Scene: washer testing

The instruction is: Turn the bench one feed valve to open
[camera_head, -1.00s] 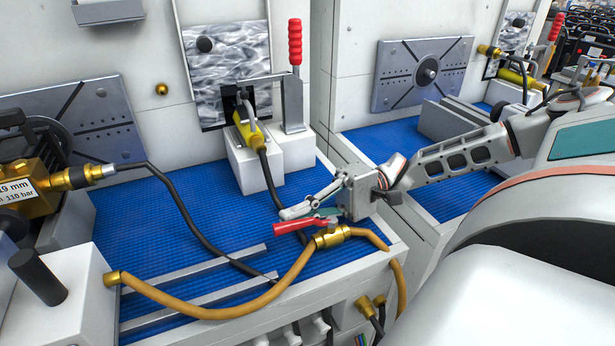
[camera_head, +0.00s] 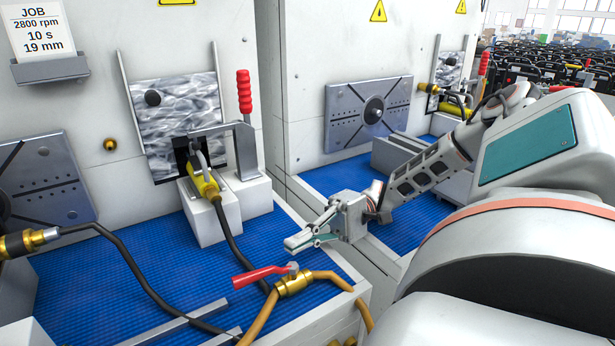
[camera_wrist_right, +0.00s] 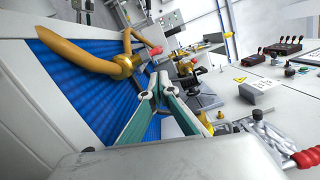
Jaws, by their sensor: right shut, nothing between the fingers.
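The feed valve (camera_head: 293,285) is a brass body in an orange-brown hose at the front edge of the near bench. My right gripper (camera_head: 290,244) is shut and empty. It hovers above and behind the valve, apart from the lever in the head view. Its green-sided fingers converge in the wrist view (camera_wrist_right: 154,86). My left gripper is not in view.
A toggle clamp with a red grip (camera_head: 244,92) stands on white blocks behind the valve. A black cable (camera_head: 232,240) crosses the blue mat (camera_head: 110,275). A second bench with a slotted disc plate (camera_head: 372,110) is at the right. A job card (camera_head: 40,30) hangs upper left.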

